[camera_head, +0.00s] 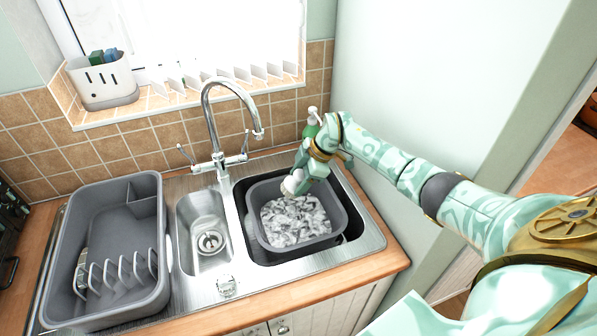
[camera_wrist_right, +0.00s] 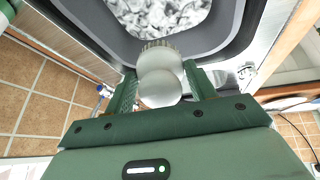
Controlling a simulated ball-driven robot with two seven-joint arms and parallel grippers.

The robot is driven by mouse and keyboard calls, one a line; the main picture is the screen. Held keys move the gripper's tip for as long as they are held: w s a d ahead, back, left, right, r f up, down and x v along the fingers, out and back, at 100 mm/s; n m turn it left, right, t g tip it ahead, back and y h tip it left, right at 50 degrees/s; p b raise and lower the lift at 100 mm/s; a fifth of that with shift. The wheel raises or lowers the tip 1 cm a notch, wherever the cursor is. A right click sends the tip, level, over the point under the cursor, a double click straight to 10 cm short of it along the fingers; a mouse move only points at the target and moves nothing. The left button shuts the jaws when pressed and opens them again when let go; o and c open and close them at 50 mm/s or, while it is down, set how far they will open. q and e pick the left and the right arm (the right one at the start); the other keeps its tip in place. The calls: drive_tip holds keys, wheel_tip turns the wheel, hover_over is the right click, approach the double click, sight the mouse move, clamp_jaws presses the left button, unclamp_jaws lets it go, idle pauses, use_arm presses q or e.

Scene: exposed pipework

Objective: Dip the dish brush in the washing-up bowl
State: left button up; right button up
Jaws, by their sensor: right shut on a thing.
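The grey washing-up bowl (camera_head: 254,212) sits in the larger, right-hand sink basin, with foamy, rippled water (camera_head: 296,220) inside. My right gripper (camera_head: 299,178) is over the back part of the bowl. It is shut on the dish brush (camera_head: 291,186), which shows as a pale rounded shape with a bristly edge between the green fingers in the right wrist view (camera_wrist_right: 160,82). The bristles point towards the bowl, whose wall (camera_wrist_right: 215,40) shows beyond them. I cannot tell whether they touch the water. My left gripper is not in view.
A chrome tap (camera_head: 212,120) arches behind the small basin (camera_head: 203,230). A grey dish rack (camera_head: 110,260) stands at left. A green bottle (camera_head: 312,125) stands behind my right gripper. A white caddy (camera_head: 103,82) is on the sill. A wall rises close on the right.

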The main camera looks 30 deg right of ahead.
drive_tip(key=shift+d+f+m+t, duration=0.4)
drive_tip(key=shift+d+m, duration=0.1)
drive_tip(key=shift+m, duration=0.3)
drive_tip(key=shift+f, duration=0.25)
wheel_tip(320, 180, down, 14)
drive_tip(key=b, duration=0.9)
drive_tip(key=shift+b, duration=0.4)
drive_tip(key=shift+r, duration=0.15)
wheel_tip(320, 180, up, 12)
drive_tip(key=p, duration=1.2)
drive_tip(key=shift+r, duration=0.2)
idle(0.7)
